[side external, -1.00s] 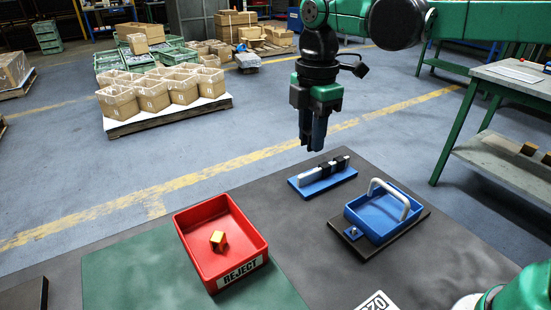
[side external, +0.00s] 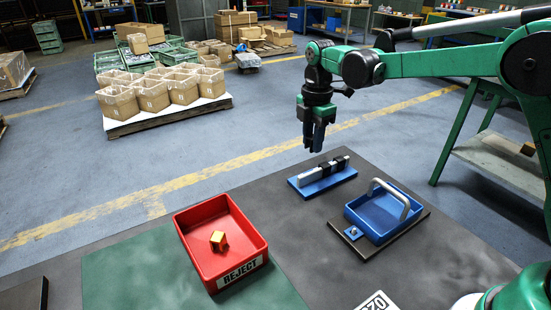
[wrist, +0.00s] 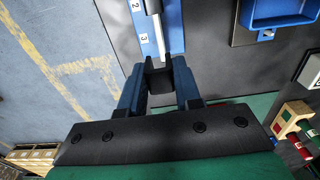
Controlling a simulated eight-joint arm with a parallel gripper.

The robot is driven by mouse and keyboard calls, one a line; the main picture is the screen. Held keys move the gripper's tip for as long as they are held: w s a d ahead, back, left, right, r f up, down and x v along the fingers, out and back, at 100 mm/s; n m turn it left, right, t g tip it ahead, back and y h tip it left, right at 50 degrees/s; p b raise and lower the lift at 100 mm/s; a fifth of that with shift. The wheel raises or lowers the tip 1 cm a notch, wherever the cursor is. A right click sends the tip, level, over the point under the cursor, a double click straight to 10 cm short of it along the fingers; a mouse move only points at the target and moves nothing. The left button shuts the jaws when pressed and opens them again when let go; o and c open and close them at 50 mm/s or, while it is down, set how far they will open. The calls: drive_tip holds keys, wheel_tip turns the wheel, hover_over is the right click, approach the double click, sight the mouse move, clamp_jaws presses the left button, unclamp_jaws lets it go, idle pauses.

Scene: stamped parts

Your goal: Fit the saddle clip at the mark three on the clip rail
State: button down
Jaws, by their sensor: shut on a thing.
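The clip rail (side external: 303,183) is a pale bar on a blue base, with dark clips along its far part, in the side external view. In the wrist view its blue base (wrist: 175,30) carries the printed marks 2 and 3 beside the bar, with mark 3 (wrist: 144,38) closer to my gripper. My gripper (side external: 313,149) points down above the rail. It also shows in the wrist view (wrist: 160,72), shut on a small dark block, the saddle clip (wrist: 160,82). The clip appears near the bar's near end; the fingers partly hide it, and I cannot tell whether it touches.
A blue tray (side external: 352,213) with a pale handle stands on a dark board right of the rail. A red REJECT bin (side external: 200,278) holding an orange-yellow block (side external: 218,241) stands to the front left. The dark table between bin and tray is clear.

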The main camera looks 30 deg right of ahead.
sight(309, 173)
drive_tip(key=shift+f, duration=2.65)
drive_tip(key=shift+f, duration=1.65)
drive_tip(key=c, duration=0.5)
unclamp_jaws()
drive_tip(key=shift+c, duration=0.2)
drive_tip(key=shift+r, duration=2.85)
